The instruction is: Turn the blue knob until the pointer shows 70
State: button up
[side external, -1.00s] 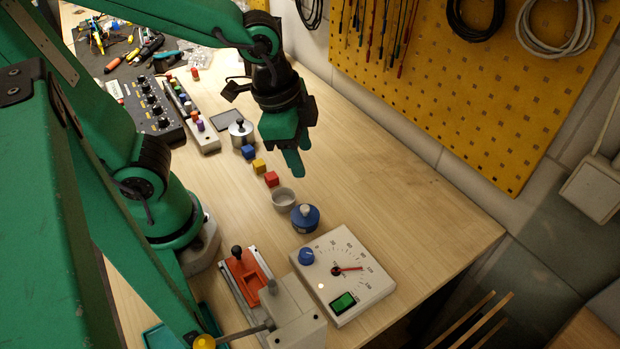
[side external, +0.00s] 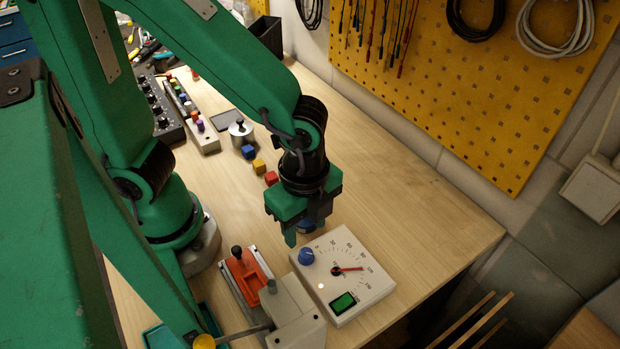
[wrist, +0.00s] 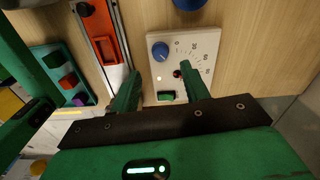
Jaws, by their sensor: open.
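The blue knob (side external: 306,256) sits at the upper left of a pale dial panel (side external: 375,295). It also shows in the wrist view (wrist: 160,51). The red pointer (side external: 350,269) points right, toward the larger numbers; the exact reading is too small to tell. My gripper (side external: 302,238) is open and empty, above and slightly beyond the knob in the side view. In the wrist view its two fingers (wrist: 160,90) are apart, with the knob beyond them, nearer the left finger.
A red-orange slide fixture (side external: 245,272) and a grey block with a lever (side external: 295,312) stand left of the panel. A blue round container (wrist: 188,3) is behind it, mostly hidden by my gripper in the side view. Small cubes (side external: 259,167) lie farther back. The right bench (side external: 420,215) is clear.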

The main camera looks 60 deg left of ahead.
aim_at(306, 252)
jog(key=shift+f, duration=3.65)
jog(key=c, duration=1)
